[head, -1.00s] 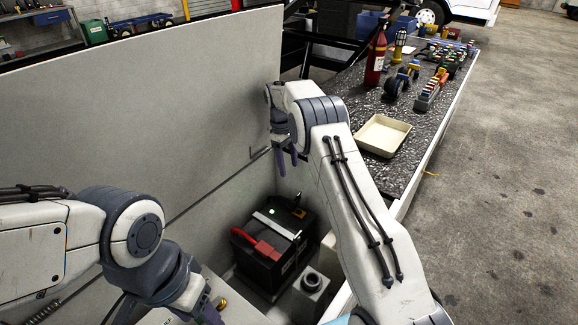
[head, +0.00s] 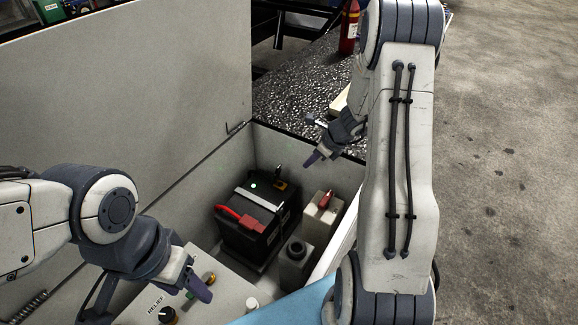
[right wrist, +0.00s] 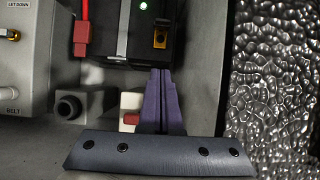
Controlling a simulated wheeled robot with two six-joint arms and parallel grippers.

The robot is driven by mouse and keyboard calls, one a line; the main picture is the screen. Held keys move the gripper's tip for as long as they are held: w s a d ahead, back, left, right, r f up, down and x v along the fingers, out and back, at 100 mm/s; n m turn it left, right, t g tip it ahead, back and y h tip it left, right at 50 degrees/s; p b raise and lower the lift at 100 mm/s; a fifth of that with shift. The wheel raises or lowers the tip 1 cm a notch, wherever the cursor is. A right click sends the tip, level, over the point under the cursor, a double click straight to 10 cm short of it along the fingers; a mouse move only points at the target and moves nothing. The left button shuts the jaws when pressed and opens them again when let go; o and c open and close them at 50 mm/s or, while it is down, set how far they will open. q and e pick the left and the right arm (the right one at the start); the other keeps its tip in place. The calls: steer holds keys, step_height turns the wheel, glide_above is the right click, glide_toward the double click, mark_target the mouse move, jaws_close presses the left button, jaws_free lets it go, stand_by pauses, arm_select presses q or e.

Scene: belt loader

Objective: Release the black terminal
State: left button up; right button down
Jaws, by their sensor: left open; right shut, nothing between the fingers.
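The black battery (head: 240,230) stands in the open bay, a pale strap across its top. A red cover and cable (head: 252,223) lie at its near side. A brass-coloured piece (head: 281,186) sits at its far right corner with a dark piece rising beside it, likely the black terminal; it also shows in the right wrist view (right wrist: 160,38). My right gripper (head: 313,158) is shut and empty, above and to the right of that corner. Its shut fingers (right wrist: 161,75) point towards the battery, apart from the brass piece in that picture. My left gripper (head: 203,291) is open over the control panel.
A panel (head: 225,285) with knobs is at the near left. The upright lid (head: 130,100) closes off the left. A speckled worktop (head: 295,90) lies beyond.

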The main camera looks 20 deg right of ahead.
mark_target(277, 174)
steer(key=w+a+f, duration=0.4)
steer(key=w+f, duration=0.3)
steer(key=shift+a+f, duration=0.3)
steer(key=shift+a, duration=0.05)
steer(key=shift+w, duration=0.1)
